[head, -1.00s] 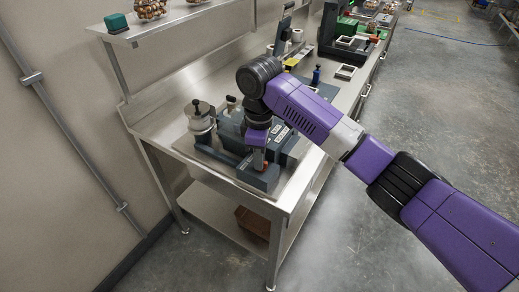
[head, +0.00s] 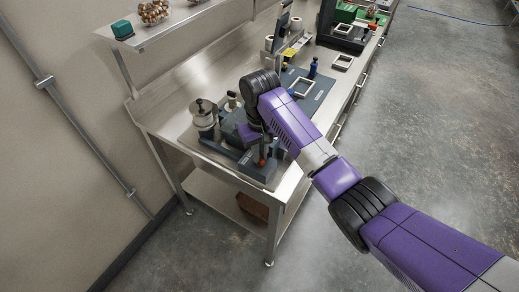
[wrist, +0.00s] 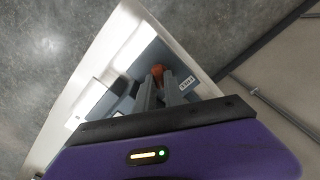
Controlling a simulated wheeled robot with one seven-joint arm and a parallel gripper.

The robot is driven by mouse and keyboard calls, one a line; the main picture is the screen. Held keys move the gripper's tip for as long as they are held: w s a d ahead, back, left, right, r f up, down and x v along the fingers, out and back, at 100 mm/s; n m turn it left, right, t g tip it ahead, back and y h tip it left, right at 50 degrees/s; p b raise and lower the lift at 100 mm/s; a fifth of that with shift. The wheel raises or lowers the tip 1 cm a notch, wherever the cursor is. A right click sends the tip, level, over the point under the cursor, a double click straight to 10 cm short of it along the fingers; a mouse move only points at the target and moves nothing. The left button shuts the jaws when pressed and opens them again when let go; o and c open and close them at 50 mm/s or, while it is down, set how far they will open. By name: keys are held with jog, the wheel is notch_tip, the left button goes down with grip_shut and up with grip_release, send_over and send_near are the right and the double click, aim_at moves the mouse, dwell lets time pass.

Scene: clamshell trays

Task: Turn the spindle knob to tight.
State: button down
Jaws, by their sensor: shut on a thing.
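The grey spindle fixture stands at the near end of the steel bench, its dark base block (head: 238,157) lying flat. My gripper (head: 262,152) points down at the fixture's near right part. In the wrist view its two grey fingers (wrist: 161,84) are close together on an orange-red knob (wrist: 157,71), which looks like the spindle knob. The knob also shows as a small red spot below the gripper in the head view (head: 262,162). A small label plate (wrist: 187,83) sits beside the fingers, its text too small to read. The fingers hide part of the knob.
A shelf (head: 150,38) overhangs the bench's left side. The floor at right is open.

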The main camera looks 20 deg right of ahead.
jog(key=shift+m, duration=1.1)
jog(key=shift+d, duration=0.1)
jog(key=c, duration=1.4)
grip_release()
jog(key=shift+c, duration=0.2)
notch_tip(320, 180, up, 7)
jog(key=shift+w+f, duration=0.1)
jog(key=shift+r, duration=0.55)
